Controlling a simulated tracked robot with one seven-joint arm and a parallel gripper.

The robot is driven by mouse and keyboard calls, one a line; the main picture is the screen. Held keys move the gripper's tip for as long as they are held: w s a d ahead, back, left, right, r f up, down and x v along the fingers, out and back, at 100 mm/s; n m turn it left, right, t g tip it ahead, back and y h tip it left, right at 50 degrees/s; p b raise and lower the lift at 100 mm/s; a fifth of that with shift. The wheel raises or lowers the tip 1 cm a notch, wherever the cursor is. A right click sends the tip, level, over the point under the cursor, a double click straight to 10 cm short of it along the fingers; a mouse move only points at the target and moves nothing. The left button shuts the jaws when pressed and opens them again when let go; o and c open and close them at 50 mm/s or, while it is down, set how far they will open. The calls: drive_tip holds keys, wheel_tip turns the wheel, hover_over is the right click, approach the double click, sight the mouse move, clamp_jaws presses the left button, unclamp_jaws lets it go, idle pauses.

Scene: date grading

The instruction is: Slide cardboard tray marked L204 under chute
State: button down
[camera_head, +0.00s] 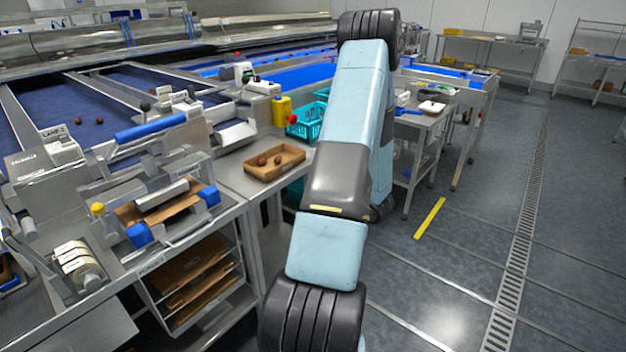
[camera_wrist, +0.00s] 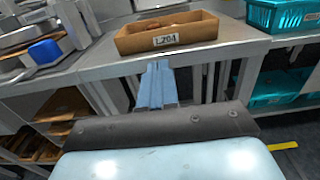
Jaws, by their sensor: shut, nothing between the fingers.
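The cardboard tray (camera_head: 285,171) sits on a steel bench with several brown dates in it. In the wrist view, the tray (camera_wrist: 135,43) has a white label reading L204 on its near wall. A sloping steel chute (camera_head: 237,134) comes off the sorting line just behind and left of the tray in the head view. My gripper (camera_wrist: 157,68) shows in the wrist view, its blue fingers shut and empty, pointing at the tray's near side with a gap to it. My gripper does not show in the head view.
At left, a fixture with blue corner blocks (camera_head: 139,235) holds cardboard. Flat cardboard fills the shelf below. The steel bench top (camera_wrist: 105,70) in front of the tray is clear.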

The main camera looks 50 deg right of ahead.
sight(285, 166)
drive_tip(key=w, duration=0.8)
drive_tip(key=w+a, duration=0.1)
drive_tip(key=w, duration=0.3)
drive_tip(key=shift+w, duration=0.1)
drive_tip(key=w, duration=0.3)
drive_tip(key=shift+w+a, duration=0.15)
drive_tip(key=shift+s, duration=0.2)
